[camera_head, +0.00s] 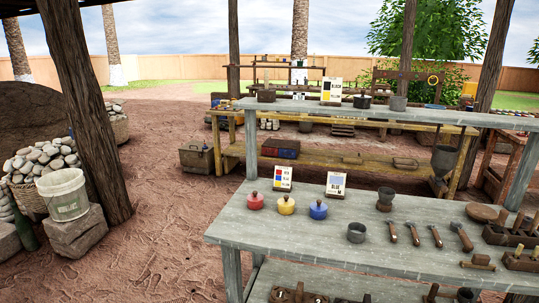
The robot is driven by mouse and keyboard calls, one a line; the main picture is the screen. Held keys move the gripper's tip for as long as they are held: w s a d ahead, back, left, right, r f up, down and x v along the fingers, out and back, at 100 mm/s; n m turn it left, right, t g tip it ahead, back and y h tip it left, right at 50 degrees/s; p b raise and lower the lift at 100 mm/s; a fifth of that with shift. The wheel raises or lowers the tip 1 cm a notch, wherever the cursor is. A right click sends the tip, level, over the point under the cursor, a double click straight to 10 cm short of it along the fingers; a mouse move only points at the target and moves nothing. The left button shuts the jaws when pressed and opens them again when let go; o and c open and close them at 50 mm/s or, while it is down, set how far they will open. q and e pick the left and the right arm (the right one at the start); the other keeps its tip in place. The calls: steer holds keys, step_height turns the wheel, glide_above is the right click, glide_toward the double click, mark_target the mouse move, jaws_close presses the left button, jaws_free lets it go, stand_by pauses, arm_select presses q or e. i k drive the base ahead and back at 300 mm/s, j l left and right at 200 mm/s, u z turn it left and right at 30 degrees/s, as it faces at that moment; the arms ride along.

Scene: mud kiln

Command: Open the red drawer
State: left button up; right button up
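No red drawer is clearly recognisable in the head view. A small red-and-blue box (281,148) sits on the lower shelf of the yellow wooden bench at mid-distance; it is too small to tell whether it holds drawers. A red lidded pot (256,201) stands on the near grey table, left of a yellow pot (286,205) and a blue pot (318,210). Neither of my grippers is in view.
The near grey table (230,226) carries hammers (435,236), cups and cards. A raised grey shelf (390,112) runs behind it. The yellow bench (340,164) stands beyond. A wooden post (80,100) and bucket (64,194) are left. Bare ground (160,235) lies between.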

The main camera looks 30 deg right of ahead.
mark_target(265, 150)
steer(key=i+u, duration=0.35)
steer(key=i, duration=0.65)
steer(key=i+u, duration=0.25)
steer(key=i, duration=0.4)
steer(key=i+l+u, duration=0.1)
steer(key=i+u, duration=0.2)
steer(key=i, duration=0.35)
steer(key=i+z, duration=0.4)
steer(key=i+j+z, duration=0.15)
steer(key=i+z, duration=0.25)
steer(key=i+l+z, duration=0.2)
steer(key=i+z, duration=1.35)
steer(key=i, duration=0.45)
steer(key=i+z, duration=0.2)
steer(key=i, duration=0.45)
steer(key=i+j+z, duration=0.2)
steer(key=i, duration=0.45)
